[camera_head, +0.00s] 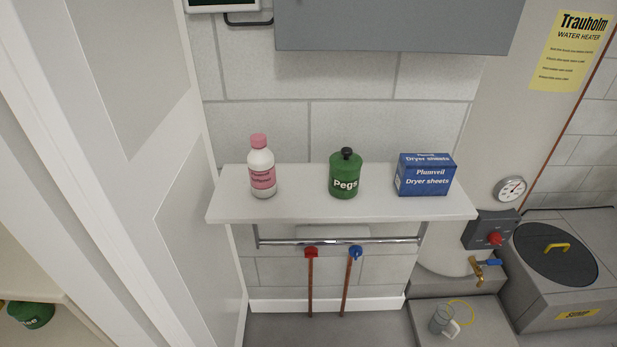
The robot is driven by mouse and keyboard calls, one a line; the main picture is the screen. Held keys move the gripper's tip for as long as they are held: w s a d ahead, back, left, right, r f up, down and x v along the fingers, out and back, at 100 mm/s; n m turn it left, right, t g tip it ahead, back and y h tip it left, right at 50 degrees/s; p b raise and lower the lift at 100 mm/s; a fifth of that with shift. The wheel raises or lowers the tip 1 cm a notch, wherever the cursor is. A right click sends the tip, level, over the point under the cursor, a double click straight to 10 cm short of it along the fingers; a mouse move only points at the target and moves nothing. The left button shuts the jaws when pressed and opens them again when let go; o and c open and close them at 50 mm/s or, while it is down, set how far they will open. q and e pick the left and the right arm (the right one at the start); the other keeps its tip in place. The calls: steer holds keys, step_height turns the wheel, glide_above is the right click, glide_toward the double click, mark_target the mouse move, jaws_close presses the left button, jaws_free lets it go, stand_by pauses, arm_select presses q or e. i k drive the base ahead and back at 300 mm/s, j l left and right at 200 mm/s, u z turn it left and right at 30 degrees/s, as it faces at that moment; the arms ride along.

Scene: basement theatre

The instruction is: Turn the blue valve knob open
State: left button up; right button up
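A blue valve knob (355,253) sits on top of a thin copper pipe under the white shelf, just below the metal rail. A red valve knob (310,252) sits on a second copper pipe to its left. Another blue handle (492,262) is on a brass tap low on the water heater at the right. Whether the blue knob is open or shut is too small to tell. Neither of my grippers is in view.
The shelf (300,207) overhangs the pipes and holds a pink-capped bottle (261,170), a green pegs jar (345,175) and a blue dryer sheets box (424,175). A metal rail (340,240) runs beneath. A white door (130,150) stands left; a sump box (565,285) stands right.

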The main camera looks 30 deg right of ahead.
mark_target(355, 252)
steer(key=z, duration=1.1)
